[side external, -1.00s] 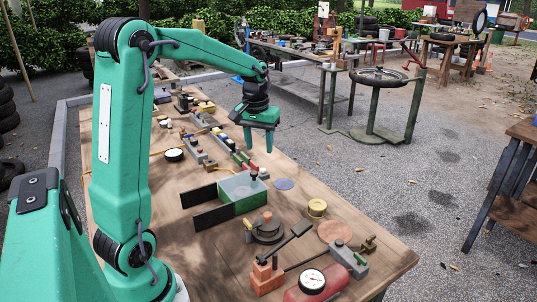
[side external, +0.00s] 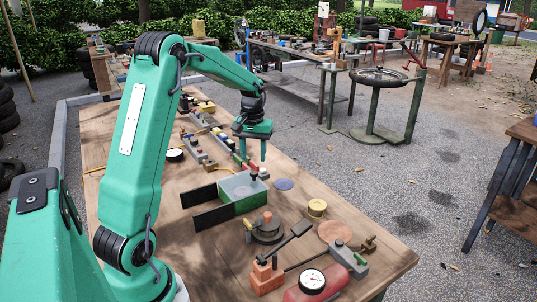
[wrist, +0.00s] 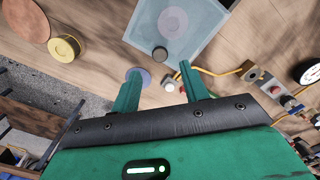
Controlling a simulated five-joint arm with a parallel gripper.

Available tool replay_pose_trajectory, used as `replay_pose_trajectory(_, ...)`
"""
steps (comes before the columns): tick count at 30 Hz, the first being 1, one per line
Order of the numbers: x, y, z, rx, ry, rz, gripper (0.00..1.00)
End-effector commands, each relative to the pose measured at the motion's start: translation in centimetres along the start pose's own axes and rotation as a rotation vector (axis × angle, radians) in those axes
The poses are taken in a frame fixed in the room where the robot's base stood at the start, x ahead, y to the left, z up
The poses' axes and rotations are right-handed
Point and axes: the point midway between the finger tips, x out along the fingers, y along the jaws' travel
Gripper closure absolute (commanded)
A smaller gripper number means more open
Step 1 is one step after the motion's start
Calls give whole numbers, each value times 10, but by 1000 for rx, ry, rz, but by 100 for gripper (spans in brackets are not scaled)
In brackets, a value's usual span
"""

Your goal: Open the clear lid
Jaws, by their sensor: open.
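The clear lid (side external: 237,184) is a pale see-through panel lying flat on a green box (side external: 247,203). It looks closed. In the wrist view the lid (wrist: 205,22) fills the top middle, with a round pale disc visible through it. My gripper (side external: 253,160) is open and empty, fingers pointing down, above the far edge of the lid. I see no contact.
Two dark panels (side external: 213,216) stand left of the box. A blue disc (side external: 283,184) and a yellow spool (side external: 317,207) lie to its right. A round dark fixture (side external: 267,231) stands in front. A row of switch blocks (side external: 197,150) and a yellow cable lie behind.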

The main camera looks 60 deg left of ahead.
Motion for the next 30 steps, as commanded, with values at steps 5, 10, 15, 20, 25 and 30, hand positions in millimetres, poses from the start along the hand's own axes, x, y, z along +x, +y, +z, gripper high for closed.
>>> replay_pose_trajectory(5,23,0,1,0,-3,-1,55)
replay_pose_trajectory(10,43,0,1,0,-3,-1,55)
replay_pose_trajectory(15,55,0,0,0,-1,0,55)
replay_pose_trajectory(20,59,0,0,0,0,0,55)
replay_pose_trajectory(25,59,0,0,0,0,0,55)
replay_pose_trajectory(30,59,0,0,0,0,0,81)
